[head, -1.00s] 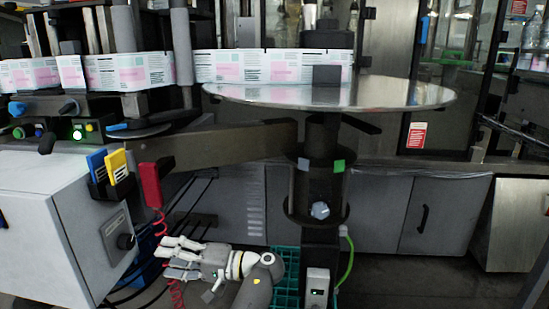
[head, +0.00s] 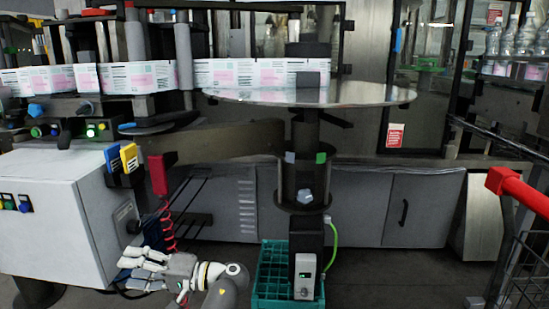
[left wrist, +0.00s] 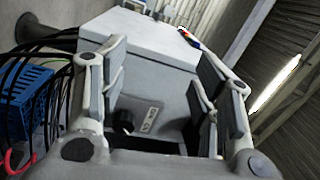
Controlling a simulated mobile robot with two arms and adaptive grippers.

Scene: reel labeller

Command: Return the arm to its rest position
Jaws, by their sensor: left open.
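My left gripper (head: 144,271) is low in the head view, in front of the white cabinet's right side and below the hanging red handset. Its fingers point left and stand apart, with nothing between them. In the left wrist view my left gripper (left wrist: 160,100) also shows, its two fingers spread wide. Between them the grey-white cabinet (left wrist: 165,92) with a black knob shows beyond the fingers. My right gripper is in neither view.
The red handset (head: 158,175) hangs on a coiled cord close above the gripper. A green crate (head: 272,283) stands to its right, by the reel table's column (head: 305,220). A blue crate (left wrist: 30,103) and black cables lie left in the wrist view. A red-handled cart (head: 525,192) is far right.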

